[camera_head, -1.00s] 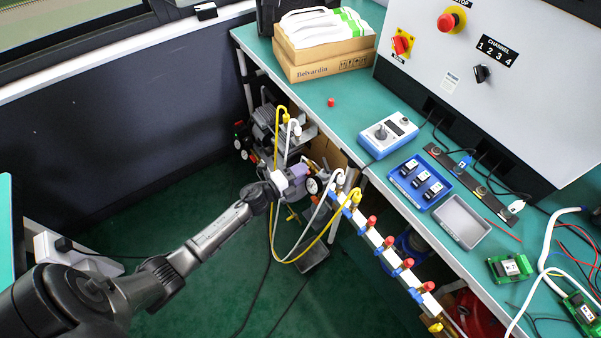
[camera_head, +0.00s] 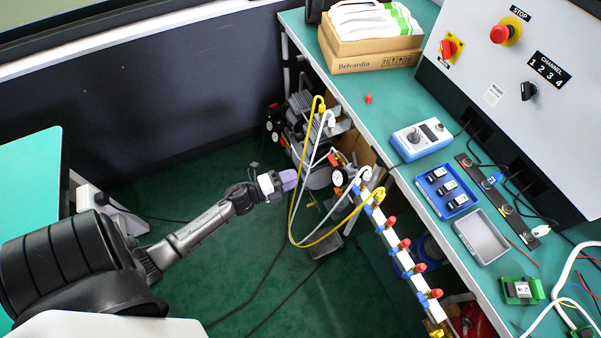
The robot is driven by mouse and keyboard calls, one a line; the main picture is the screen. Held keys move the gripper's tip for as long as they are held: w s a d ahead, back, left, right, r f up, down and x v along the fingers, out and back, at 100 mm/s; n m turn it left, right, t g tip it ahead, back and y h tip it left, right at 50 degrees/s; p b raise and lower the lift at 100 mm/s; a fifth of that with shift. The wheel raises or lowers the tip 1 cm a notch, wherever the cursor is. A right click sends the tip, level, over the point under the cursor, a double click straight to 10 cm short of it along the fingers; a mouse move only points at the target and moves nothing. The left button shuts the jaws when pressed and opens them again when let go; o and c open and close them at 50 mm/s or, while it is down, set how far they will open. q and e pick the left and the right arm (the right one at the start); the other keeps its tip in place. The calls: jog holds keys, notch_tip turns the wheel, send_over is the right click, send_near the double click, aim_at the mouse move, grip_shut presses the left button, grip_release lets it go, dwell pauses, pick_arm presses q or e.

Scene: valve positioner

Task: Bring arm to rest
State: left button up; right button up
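My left arm comes in from the lower left. Its gripper (camera_head: 289,179), with pale purple fingers, hangs over the green floor, left of the valve assembly. Nothing shows held in it, but its fingers are too small to tell open from shut. The valve assembly (camera_head: 322,178), with a round gauge (camera_head: 338,177), stands by the bench's left end. White and yellow hoses loop down from it, close to the gripper in the picture; I cannot tell whether they touch. My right gripper is not in view.
A manifold with red-capped valves (camera_head: 405,243) runs along the green bench (camera_head: 355,90). The bench carries a blue-and-white meter (camera_head: 420,138), a blue tray (camera_head: 429,189), a grey tray (camera_head: 462,242) and cardboard boxes (camera_head: 375,62). Another green tabletop (camera_head: 30,190) is at left. Open floor lies between.

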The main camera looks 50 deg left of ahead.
pick_arm(q)
jog(key=shift+s+a, duration=0.1)
jog(key=shift+s, duration=0.2)
dwell(0.4)
